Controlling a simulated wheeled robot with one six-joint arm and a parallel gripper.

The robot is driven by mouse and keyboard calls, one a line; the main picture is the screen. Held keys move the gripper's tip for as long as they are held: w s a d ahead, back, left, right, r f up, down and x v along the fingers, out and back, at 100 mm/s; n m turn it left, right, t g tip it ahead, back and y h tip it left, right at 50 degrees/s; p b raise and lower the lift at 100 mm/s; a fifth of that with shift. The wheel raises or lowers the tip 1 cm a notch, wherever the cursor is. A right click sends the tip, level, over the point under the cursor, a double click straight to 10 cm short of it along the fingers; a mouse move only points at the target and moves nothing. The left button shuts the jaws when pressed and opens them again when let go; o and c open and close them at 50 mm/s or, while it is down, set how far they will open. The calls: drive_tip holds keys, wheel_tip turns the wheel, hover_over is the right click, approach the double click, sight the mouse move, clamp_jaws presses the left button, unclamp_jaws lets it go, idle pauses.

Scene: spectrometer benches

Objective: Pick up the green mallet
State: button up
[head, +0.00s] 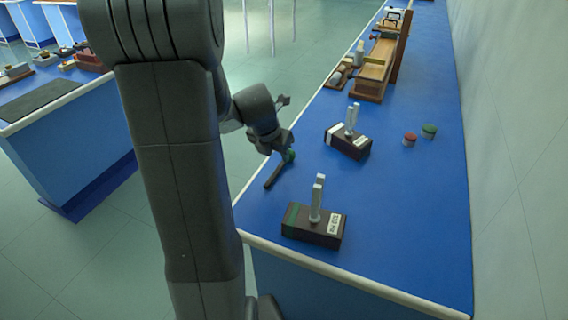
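I also cannot tell whether the mallet touches the bench top.
On the blue bench (400,240) stand a near dark box with upright prongs (314,228) and a similar farther box (348,140). A red pot (409,139) and a green pot (429,131) sit right. Wooden apparatus (374,72) stands behind. A wall borders the right.

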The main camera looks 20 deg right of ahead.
sight(281, 164)
drive_tip(key=x, duration=0.4)
drive_tip(key=shift+s+f+b, duration=0.25)
drive_tip(key=shift+f+b, duration=0.1)
drive_tip(key=shift+f, duration=0.1)
clamp_jaws()
